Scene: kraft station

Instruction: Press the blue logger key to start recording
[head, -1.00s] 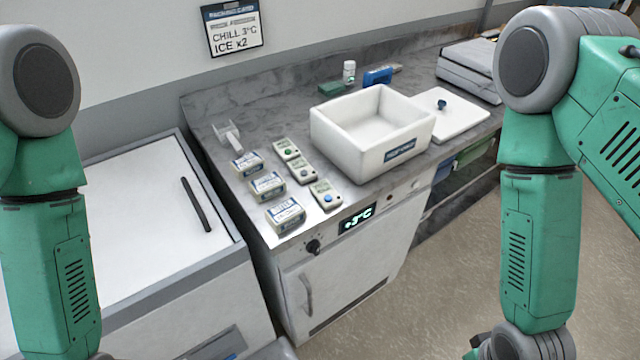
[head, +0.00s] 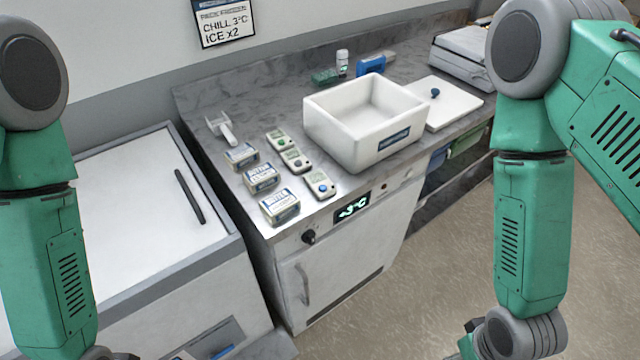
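Three small pale loggers lie in a slanting row on the grey counter, left of the white box. The nearest logger (head: 318,180) has a round blue key (head: 322,188) on its top face, uncovered and in plain sight. The middle logger (head: 294,155) has a dark key. The farthest logger (head: 279,139) has a green key. My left arm comes down the left edge and my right arm down the right side. Nothing of mine is near the loggers.
Several labelled packs (head: 261,178) lie left of the loggers. An open white box (head: 345,135) stands right of them, with its lid (head: 455,104) beyond. A white scoop (head: 221,128) lies behind. A temperature display (head: 352,208) is on the cabinet front. A white-topped chest (head: 130,215) stands left.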

